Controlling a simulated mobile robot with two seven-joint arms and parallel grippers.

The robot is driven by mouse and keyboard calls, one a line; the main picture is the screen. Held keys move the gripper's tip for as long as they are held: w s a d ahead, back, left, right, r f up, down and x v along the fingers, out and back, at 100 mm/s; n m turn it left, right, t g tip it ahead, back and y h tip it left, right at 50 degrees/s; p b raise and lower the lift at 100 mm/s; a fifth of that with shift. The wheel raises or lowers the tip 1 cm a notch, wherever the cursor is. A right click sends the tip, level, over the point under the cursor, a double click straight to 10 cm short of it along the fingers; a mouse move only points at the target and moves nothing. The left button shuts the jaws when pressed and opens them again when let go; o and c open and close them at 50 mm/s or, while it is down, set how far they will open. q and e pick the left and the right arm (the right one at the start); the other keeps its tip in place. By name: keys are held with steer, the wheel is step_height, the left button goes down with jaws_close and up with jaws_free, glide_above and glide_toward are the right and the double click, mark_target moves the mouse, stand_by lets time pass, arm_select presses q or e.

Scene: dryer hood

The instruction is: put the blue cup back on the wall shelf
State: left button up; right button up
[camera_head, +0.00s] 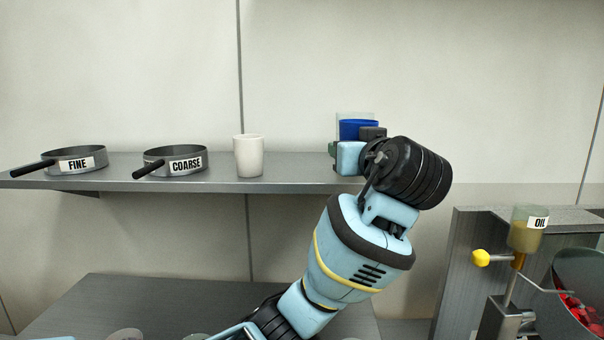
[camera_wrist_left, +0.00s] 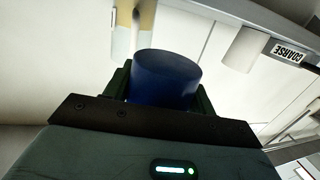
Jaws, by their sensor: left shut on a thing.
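The blue cup (camera_head: 358,129) is at the right end of the wall shelf (camera_head: 290,172) in the head view, mostly hidden behind my left gripper (camera_head: 350,153). My left gripper is shut on the cup. In the left wrist view the blue cup (camera_wrist_left: 165,80) sits between the two dark green fingers. I cannot tell whether its base touches the shelf. My right gripper is not in view.
A white cup (camera_head: 248,155), a COARSE pan (camera_head: 176,160) and a FINE pan (camera_head: 75,160) stand on the shelf to the left. A clear object (camera_head: 342,118) shows behind the blue cup. An OIL container (camera_head: 526,235) is at lower right.

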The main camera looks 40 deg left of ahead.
arm_select(q)
steer(key=shift+s+r, duration=0.1)
steer(key=shift+r, duration=0.15)
steer(key=shift+a, duration=0.4)
glide_above(302, 172)
steer(key=shift+s+f+p, duration=0.1)
steer(key=shift+f+p, duration=0.2)
steer(key=shift+f, duration=0.45)
steer(key=shift+d+f, duration=0.1)
steer(key=shift+f, duration=1.65)
steer(key=shift+f, duration=0.15)
steer(key=o, duration=1)
steer(key=shift+o, duration=0.2)
